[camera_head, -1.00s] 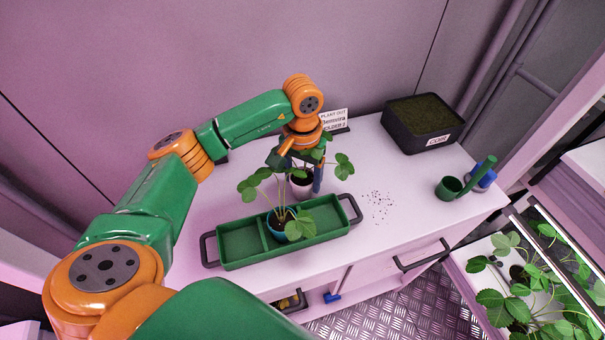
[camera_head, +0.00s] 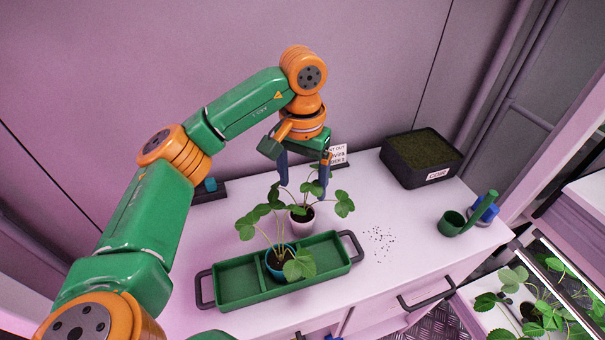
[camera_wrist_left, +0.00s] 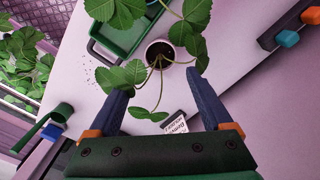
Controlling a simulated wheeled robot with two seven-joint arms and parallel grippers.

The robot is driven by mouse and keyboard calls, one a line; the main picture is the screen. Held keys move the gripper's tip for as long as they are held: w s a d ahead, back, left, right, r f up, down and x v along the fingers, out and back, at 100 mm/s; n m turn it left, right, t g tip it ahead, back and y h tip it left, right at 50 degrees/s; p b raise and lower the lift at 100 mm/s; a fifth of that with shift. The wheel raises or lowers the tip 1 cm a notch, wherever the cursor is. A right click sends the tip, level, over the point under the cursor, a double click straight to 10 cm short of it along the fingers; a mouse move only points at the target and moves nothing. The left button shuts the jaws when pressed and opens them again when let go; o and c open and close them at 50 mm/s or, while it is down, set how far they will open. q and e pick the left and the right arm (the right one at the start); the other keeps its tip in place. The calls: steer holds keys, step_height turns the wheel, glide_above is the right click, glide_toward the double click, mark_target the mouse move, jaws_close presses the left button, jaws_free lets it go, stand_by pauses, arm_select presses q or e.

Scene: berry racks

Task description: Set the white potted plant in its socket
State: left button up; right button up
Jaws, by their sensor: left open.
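The white potted plant (camera_head: 301,222) stands upright on the table behind the green tray, its leaves spreading around the pot. It also shows in the left wrist view (camera_wrist_left: 160,50), beyond the fingers. My left gripper (camera_head: 304,190) is open and empty above the pot, with its blue fingers among the leaves; the fingers also show in the left wrist view (camera_wrist_left: 163,88). The green tray (camera_head: 238,282) has divided compartments, and a blue potted plant (camera_head: 280,262) stands in its middle one. My right gripper is not in view.
A black box of dark soil (camera_head: 423,158) stands at the back right. A green scoop (camera_head: 455,222) rests near the right edge by a blue object (camera_head: 487,211). Dark crumbs (camera_head: 380,243) lie on the table (camera_head: 400,265). A sign (camera_head: 339,153) stands behind the gripper.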

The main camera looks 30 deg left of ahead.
arm_select(q)
steer(key=shift+o, duration=0.3)
steer(key=shift+r, duration=0.8)
steer(key=shift+o, duration=1.1)
steer(key=shift+f+n+b, duration=0.1)
steer(key=shift+n+b, duration=0.2)
steer(key=n+b, duration=0.6)
steer(key=n, duration=0.4)
glide_above(303, 213)
steer(key=f, duration=0.4)
steer(key=shift+w+d+f, duration=0.1)
steer(key=shift+w+f, duration=0.1)
steer(key=shift+f, duration=0.1)
steer(key=n, duration=0.1)
steer(key=n+b, duration=0.1)
steer(key=shift+w+f+n, duration=0.1)
steer(key=shift+f+n, duration=0.1)
steer(key=shift+n, duration=0.1)
steer(key=shift+f+n, duration=0.25)
steer(key=shift+n, duration=0.25)
steer(key=f, duration=0.6)
steer(key=shift+s+f, duration=0.1)
steer(key=shift+s, duration=0.25)
